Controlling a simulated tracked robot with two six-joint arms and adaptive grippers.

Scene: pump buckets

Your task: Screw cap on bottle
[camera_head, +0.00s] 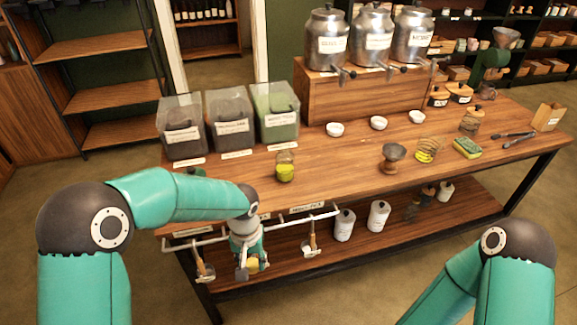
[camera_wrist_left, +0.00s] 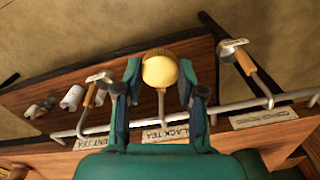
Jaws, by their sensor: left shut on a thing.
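My left gripper (camera_head: 249,270) hangs in front of the table's front edge, by the rail. In the left wrist view its fingers (camera_wrist_left: 160,85) are shut on a rounded yellow thing (camera_wrist_left: 160,71) with a brown rim. I cannot tell whether this is the cap. A small clear jar with yellow contents (camera_head: 286,172) stands upright on the tabletop, beyond the gripper and apart from it. Another ribbed jar with yellow in it (camera_head: 427,152) is farther right. My right arm shows at lower right; its gripper is out of view.
The front rail (camera_head: 285,226) carries hanging scoops, one on the left (camera_head: 203,268) and one on the right (camera_head: 310,240). Several tea bins stand at the back left, including a green one (camera_head: 276,108). A dark cup (camera_head: 394,156) and a sponge (camera_head: 467,148) are right.

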